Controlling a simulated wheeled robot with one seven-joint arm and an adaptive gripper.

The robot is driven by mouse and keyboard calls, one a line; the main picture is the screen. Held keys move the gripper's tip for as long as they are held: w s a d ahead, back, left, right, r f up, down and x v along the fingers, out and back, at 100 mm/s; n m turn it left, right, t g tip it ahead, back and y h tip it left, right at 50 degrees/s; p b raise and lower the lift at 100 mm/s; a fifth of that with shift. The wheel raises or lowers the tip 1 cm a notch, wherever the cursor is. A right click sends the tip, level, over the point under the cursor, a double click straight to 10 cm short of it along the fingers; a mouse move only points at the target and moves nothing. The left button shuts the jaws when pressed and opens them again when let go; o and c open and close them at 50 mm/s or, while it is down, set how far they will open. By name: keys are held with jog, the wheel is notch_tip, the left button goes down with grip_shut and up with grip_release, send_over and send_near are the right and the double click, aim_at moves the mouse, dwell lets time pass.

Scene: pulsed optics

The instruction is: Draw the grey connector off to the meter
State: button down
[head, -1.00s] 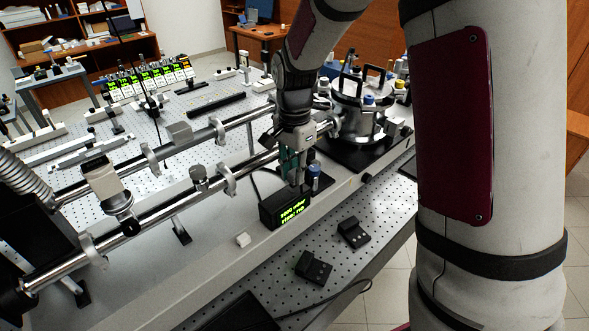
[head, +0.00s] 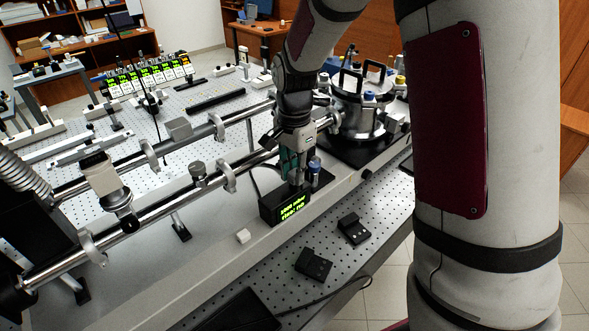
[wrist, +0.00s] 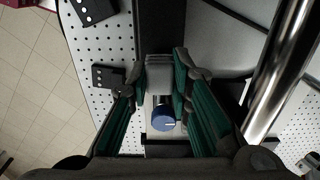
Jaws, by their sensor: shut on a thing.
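The meter (head: 284,206) is a small black box with lit green text, standing on the grey beam in the head view. My gripper (head: 295,178) points down just behind the meter, its teal-padded fingers close to the box. In the wrist view my gripper (wrist: 160,88) is shut on a pale grey block, which looks like the grey connector (wrist: 159,72). In the head view the fingers mostly hide the connector. Whether it touches the meter cannot be told. A blue-capped valve (wrist: 162,118) stands close beside the fingers; it also shows in the head view (head: 315,165).
Polished rails (head: 150,205) run along the left side of my gripper. A steel chamber (head: 362,115) stands behind to the right. Two small black boxes (head: 313,264) (head: 353,229) lie on the perforated table in front.

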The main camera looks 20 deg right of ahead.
jog(key=shift+f, duration=0.4)
jog(key=c, duration=1.4)
grip_release()
jog(key=shift+o, duration=0.2)
notch_tip(320, 180, up, 16)
jog(key=p, duration=0.1)
